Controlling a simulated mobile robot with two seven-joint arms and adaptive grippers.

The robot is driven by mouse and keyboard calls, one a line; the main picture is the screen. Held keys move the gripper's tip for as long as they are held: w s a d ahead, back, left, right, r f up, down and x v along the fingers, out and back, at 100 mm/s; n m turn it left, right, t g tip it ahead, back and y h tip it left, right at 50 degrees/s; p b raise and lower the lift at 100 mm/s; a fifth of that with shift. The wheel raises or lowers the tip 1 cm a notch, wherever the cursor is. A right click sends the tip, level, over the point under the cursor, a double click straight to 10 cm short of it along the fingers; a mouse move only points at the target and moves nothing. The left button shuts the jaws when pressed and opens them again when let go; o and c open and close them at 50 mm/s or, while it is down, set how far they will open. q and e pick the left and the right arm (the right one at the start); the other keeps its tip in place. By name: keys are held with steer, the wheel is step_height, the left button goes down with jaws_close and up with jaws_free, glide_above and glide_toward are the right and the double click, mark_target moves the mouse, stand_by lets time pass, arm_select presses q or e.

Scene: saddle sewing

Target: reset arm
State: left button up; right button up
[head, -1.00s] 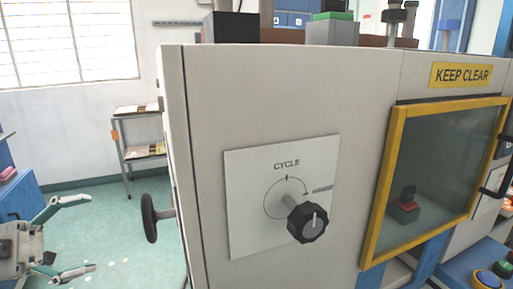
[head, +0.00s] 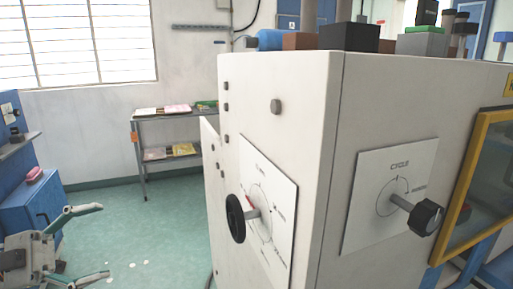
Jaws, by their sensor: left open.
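My left gripper (head: 92,242) is at the lower left of the head view. Its two fingers are spread wide with nothing between them. It is over the green floor, apart from the white machine cabinet (head: 290,160) to its right. The cabinet's front carries a black CYCLE knob (head: 426,217) on a white plate. Its left side carries a second black round knob (head: 236,219) on another dial plate. My right gripper does not show.
A grey shelf rack (head: 139,160) with papers stands by the back wall. A blue cabinet (head: 30,203) is at the left edge. A yellow-framed window (head: 456,205) is at the right. Open green floor (head: 150,225) lies between my left gripper and the machine.

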arm_select(q)
steer(key=w+d+f+n+t+y, duration=0.1)
steer(key=d+f+n+t+y, duration=0.3)
steer(key=f, duration=0.5)
steer(key=w+d+f+n+t+y, duration=0.1)
steer(key=f+n+t+y, duration=0.2)
steer(key=f+n, duration=0.35)
steer(key=w+d+f+n+t+y, duration=0.1)
steer(key=d+f+n+t+y, duration=0.25)
steer(key=f, duration=0.75)
steer(key=s+d+f+n+g+y, duration=0.2)
steer(key=s+f, duration=0.4)
steer(key=f, duration=0.3)
steer(key=s+d+f+n+g+y+p, duration=0.1)
steer(key=s+d+f+n+g+y, duration=0.1)
steer(key=s+f, duration=0.5)
step_height(320, 180, down, 4)
steer(key=d+n+y, duration=0.1)
steer(key=n+y, duration=0.1)
steer(key=y, duration=0.1)
steer(key=shift+r+n+y, duration=0.2)
steer(key=shift+n+y, duration=0.15)
steer(key=shift+n, duration=0.05)
